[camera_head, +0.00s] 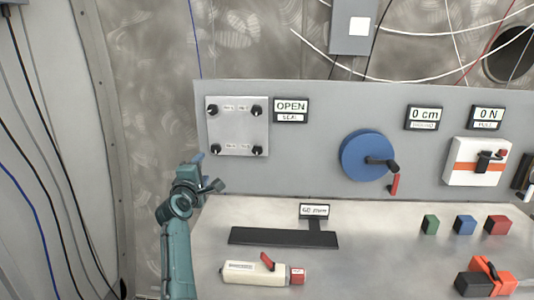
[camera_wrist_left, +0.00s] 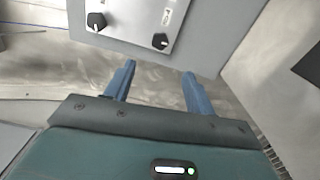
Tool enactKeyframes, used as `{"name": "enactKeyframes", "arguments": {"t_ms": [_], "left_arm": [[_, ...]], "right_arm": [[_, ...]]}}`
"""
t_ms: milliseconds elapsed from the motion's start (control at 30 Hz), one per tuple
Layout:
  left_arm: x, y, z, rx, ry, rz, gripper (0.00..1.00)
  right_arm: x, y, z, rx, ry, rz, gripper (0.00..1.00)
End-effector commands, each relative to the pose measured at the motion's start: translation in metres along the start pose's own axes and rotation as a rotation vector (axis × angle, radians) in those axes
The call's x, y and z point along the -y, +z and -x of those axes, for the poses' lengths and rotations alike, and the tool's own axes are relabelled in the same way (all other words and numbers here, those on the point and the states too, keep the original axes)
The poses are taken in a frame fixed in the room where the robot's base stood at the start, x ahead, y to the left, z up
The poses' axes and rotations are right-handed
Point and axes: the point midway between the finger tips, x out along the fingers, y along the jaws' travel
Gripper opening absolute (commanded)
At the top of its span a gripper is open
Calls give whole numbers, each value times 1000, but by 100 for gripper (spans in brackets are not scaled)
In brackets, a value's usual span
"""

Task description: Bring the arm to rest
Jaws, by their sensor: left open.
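My left arm is teal and comes up from the bottom left of the head view. My left gripper (camera_head: 208,170) is at the left edge of the bench, just below the panel with black knobs. In the left wrist view its two blue fingers (camera_wrist_left: 158,82) stand apart with nothing between them. The knob plate (camera_wrist_left: 130,22) lies ahead of the fingertips, and they appear apart from it. My right gripper is in neither view.
The grey bench (camera_head: 370,240) holds a cream cylinder (camera_head: 245,272) with a red lever, a black bar (camera_head: 283,238) and several coloured blocks. The upright panel carries a blue wheel (camera_head: 362,152), a knob plate (camera_head: 237,135) and a white switch box (camera_head: 470,172).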

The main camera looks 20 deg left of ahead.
Motion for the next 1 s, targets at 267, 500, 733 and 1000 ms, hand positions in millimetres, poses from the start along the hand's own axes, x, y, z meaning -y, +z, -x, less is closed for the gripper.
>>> {"name": "enactKeyframes", "arguments": {"t_ms": [267,500,733,1000], "left_arm": [[50,6,40,77,-141,-292,55],[158,36,170,391,-466,-947,55],[217,55,306,759,-674,-1367,55],[233,61,413,1079,-778,-1586,55]], "right_arm": [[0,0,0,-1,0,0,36],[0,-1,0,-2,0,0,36],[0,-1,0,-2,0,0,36],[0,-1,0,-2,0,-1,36]]}}
